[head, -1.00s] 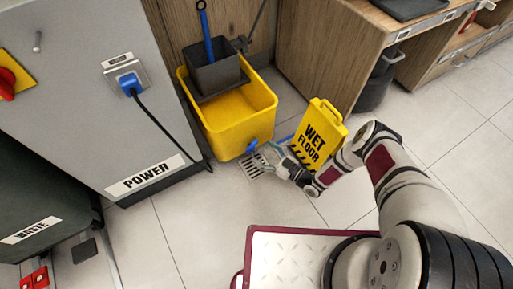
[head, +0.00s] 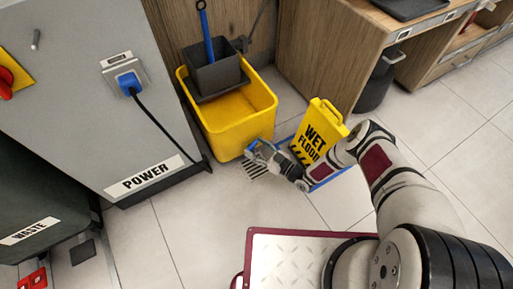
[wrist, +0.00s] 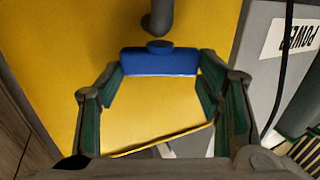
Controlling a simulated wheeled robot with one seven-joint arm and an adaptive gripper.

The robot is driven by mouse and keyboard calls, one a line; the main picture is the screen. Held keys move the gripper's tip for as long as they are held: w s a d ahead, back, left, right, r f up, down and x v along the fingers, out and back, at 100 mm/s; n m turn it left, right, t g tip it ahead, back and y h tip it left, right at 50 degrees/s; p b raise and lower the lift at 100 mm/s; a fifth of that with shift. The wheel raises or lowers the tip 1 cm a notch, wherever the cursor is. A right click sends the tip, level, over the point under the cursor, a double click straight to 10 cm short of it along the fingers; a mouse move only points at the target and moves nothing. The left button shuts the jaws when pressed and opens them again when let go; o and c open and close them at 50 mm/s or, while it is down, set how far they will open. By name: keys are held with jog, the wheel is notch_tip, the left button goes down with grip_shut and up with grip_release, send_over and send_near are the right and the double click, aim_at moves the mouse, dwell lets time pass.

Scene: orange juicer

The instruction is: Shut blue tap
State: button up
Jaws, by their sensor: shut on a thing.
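The blue tap (wrist: 160,61) is on the wall of the yellow mop bucket (head: 229,125). In the wrist view its bar-shaped handle lies crosswise below a dark grey spout (wrist: 158,18). My gripper (wrist: 160,80) has its green-padded fingers at the two ends of the handle and is shut on it. In the head view my gripper (head: 256,150) is at the bucket's lower right corner and mostly hides the tap. How far the handle is turned is hard to tell.
A yellow wet floor sign (head: 320,132) stands close to my forearm. A floor drain (head: 256,170) lies below my gripper. The grey power cabinet (head: 100,90) stands left of the bucket, with a black cable hanging along it. Wooden cabinets stand behind. Floor in front is clear.

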jog(key=shift+s+a+m+t+h, duration=0.15)
jog(key=shift+a+m+t+h, duration=0.05)
jog(key=shift+m+t+h, duration=0.4)
jog(key=shift+s+a+m+t+h, duration=0.15)
jog(key=shift+m+t+h, duration=0.3)
jog(key=shift+t, duration=0.25)
jog(key=shift+a+m+t+h, duration=0.1)
jog(key=shift+m+t+h, duration=0.8)
jog(key=shift+h, duration=0.15)
jog(key=shift+m+t+h, duration=0.3)
jog(key=shift+m+h, duration=0.05)
jog(key=shift+h, duration=0.15)
jog(key=o, duration=1.2)
jog(key=shift+c, duration=0.2)
jog(key=shift+s, duration=0.1)
